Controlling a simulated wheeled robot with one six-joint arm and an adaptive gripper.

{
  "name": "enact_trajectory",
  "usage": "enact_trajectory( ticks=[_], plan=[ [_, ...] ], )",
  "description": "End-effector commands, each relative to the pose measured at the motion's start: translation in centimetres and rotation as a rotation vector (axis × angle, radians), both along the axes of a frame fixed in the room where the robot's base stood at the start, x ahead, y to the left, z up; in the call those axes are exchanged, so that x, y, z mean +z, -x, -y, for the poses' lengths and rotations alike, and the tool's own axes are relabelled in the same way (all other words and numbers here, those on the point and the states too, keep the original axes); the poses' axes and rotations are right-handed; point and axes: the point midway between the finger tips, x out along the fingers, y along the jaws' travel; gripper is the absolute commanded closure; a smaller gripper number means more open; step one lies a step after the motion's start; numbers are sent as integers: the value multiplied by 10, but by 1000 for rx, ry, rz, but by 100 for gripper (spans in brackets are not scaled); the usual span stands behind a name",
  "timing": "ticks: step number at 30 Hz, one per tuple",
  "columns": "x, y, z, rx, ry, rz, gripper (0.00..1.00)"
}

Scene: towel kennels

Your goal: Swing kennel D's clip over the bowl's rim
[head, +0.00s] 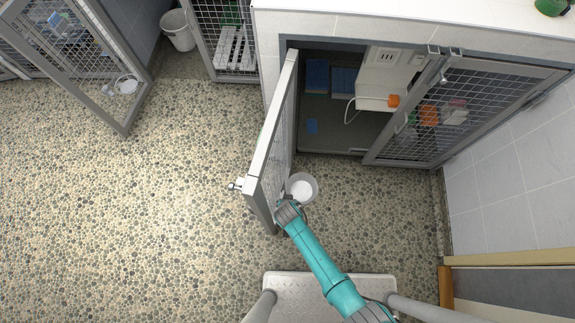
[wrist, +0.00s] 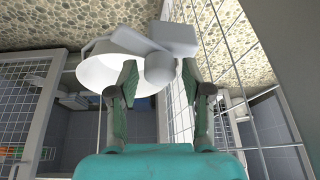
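The white bowl (head: 302,189) is beside the open mesh door (head: 272,150), on the door's right-hand side in the head view. In the wrist view the bowl (wrist: 103,72) lies left of the mesh. A light grey clip (wrist: 173,37), with a block and a rounded knob, sits between bowl and mesh. Its arm reaches over part of the bowl; whether it touches the rim I cannot tell. My gripper (head: 287,205) is at the bowl's near side, by the door. In the wrist view my gripper's (wrist: 160,76) fingers are apart, one each side of the knob, with narrow gaps.
The open kennel (head: 330,135) holds blue mats and a white box with an orange part. A shut mesh door (head: 465,100) stands to its right. A white step (head: 325,288) is at the front. Another door (head: 80,50) stands open at the left. The pebbled floor between is clear.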

Motion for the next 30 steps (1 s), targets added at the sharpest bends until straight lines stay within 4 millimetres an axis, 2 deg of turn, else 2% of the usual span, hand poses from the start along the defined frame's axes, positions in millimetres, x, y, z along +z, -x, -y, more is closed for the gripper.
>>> enact_trajectory(
  ticks=[1,4,5,17,30],
  plan=[
    [0,0,0,0,0,0,70],
    [0,0,0,0,0,0,96],
    [0,0,0,0,0,0,100],
    [0,0,0,62,-1,1,100],
    [0,-1,2,402,-4,1,100]
  ],
)
